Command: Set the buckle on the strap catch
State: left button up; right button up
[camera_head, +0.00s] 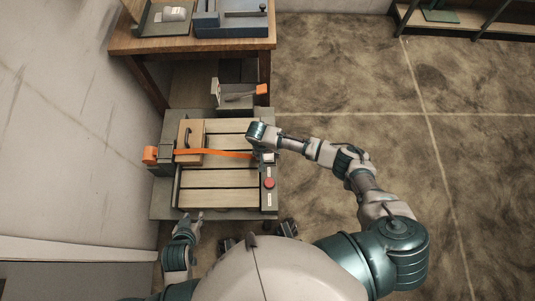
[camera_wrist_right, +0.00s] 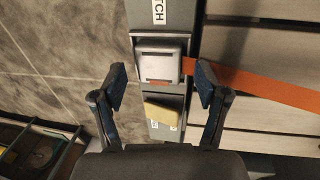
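The silver buckle (camera_wrist_right: 160,62) lies in the catch (camera_wrist_right: 137,38) on the grey side rail in the right wrist view, under a label ending in "TCH". The orange strap (camera_wrist_right: 265,88) runs from the buckle to the right. In the head view the strap (camera_head: 215,152) crosses the slatted bed from an orange part at left. My right gripper (camera_wrist_right: 161,86) is open, its fingers on either side of the buckle and apart from it. The head view shows it (camera_head: 264,156) over the bed's right rail. My left gripper (camera_head: 197,217) is near the bed's lower left edge; its fingers are too small to judge.
A wooden case (camera_head: 190,130) with a dark handle sits on the bed (camera_head: 218,178) at upper left. A red button (camera_head: 269,183) is on the right rail. A yellowish block (camera_wrist_right: 163,112) is below the buckle. A wooden bench (camera_head: 195,44) stands behind.

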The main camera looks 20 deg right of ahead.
notch_tip(320, 180, up, 12)
jog(key=a, duration=0.2)
jog(key=shift+w+f, duration=0.15)
jog(key=shift+w, duration=0.05)
dwell(0.3)
jog(key=shift+a, duration=0.1)
dwell(0.3)
